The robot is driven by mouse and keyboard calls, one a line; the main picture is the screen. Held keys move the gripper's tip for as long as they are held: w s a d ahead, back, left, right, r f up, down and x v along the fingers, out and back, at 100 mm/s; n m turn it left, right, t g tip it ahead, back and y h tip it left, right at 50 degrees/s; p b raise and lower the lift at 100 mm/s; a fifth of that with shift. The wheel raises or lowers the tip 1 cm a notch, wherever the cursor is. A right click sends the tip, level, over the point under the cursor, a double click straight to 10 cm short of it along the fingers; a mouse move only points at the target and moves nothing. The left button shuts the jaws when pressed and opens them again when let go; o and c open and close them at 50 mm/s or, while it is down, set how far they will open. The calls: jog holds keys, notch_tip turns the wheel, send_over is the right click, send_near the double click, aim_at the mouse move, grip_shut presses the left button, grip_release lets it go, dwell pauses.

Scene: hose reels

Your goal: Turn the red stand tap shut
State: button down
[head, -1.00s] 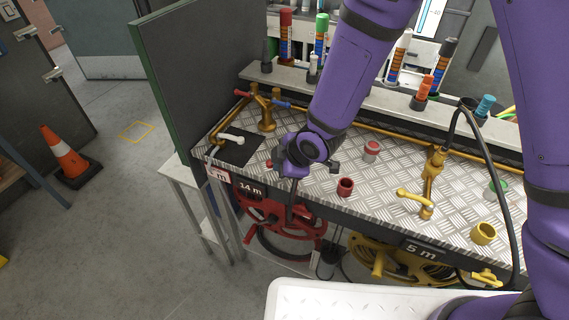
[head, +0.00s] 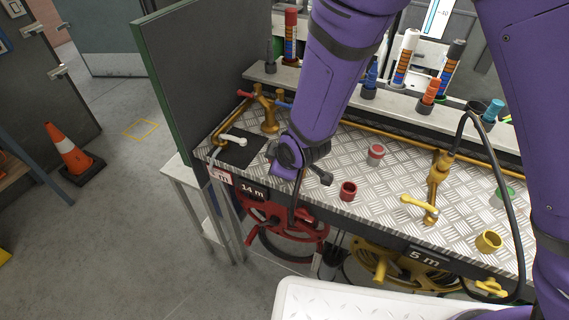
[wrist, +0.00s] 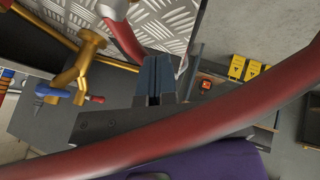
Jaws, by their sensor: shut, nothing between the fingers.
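My gripper (wrist: 155,80) is shut and empty. Its dark fingertips show over the bench edge in the wrist view; in the head view my wrist hides much of the area around them. In the wrist view a red bar (wrist: 125,40) with a pale end lies just beyond the fingertips; I cannot tell whether it is the red stand tap's lever. A thick red curved tube (wrist: 200,125) crosses close in front of the camera. No red stand tap shows clearly in the head view. The red hose reel (head: 255,228), labelled 14 m, hangs below the bench.
A brass tap (head: 268,118) with red and blue levers stands at the back left. A white-handled valve (head: 235,140) is near the left edge. The yellow-levered stand tap (head: 437,175) and its black hose are right. A cone (head: 68,150) is on the floor.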

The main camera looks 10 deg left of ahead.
jog(key=shift+w+a+m+t+h, duration=0.2)
jog(key=shift+w+m+t+h, duration=0.3)
jog(key=shift+m, duration=0.6)
jog(key=shift+w+a, duration=0.1)
jog(key=shift+w, duration=0.2)
